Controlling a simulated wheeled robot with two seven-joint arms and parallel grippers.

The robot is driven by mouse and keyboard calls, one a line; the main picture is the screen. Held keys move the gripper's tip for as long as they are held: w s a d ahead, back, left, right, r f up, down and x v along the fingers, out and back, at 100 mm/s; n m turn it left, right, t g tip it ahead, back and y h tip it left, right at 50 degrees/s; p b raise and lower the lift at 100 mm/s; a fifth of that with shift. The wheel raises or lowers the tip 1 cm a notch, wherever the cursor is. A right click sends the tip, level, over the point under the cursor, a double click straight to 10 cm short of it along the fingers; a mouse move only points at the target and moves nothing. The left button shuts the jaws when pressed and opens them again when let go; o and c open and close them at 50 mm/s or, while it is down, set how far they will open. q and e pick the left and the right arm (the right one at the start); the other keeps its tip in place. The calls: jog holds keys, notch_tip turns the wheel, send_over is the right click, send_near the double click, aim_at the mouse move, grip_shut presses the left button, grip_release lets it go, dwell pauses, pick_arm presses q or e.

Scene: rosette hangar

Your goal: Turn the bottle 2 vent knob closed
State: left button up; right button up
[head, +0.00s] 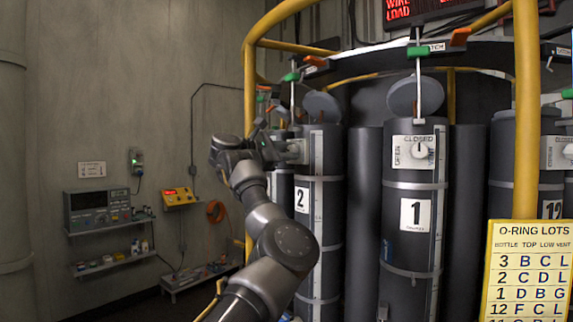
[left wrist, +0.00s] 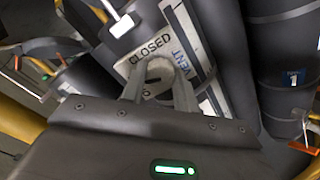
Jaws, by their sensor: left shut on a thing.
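Bottle 2 (head: 317,240) is a tall dark grey cylinder with a white "2" label, left of bottle 1 in the head view. My left gripper (head: 286,151) is at its upper front, in front of its vent plate. In the left wrist view the fingers (left wrist: 160,92) are shut on the round pale vent knob (left wrist: 160,70), one on each side. The plate (left wrist: 133,63) reads CLOSED and VENT around the knob; its other part is hidden by the fingers. I cannot tell clearly where the knob points. My right gripper is not in view.
Bottle 1 (head: 409,260) stands to the right with its own knob (head: 420,150). A yellow rail post (head: 527,120) rises in front at right. A yellow O-ring lots board (head: 528,233) is at lower right. Wall shelves (head: 112,228) hold instruments at left.

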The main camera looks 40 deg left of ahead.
pick_arm(q)
jog(key=m+b, duration=0.9)
jog(key=m, duration=0.5)
jog(key=shift+d+f, duration=0.1)
dwell(0.4)
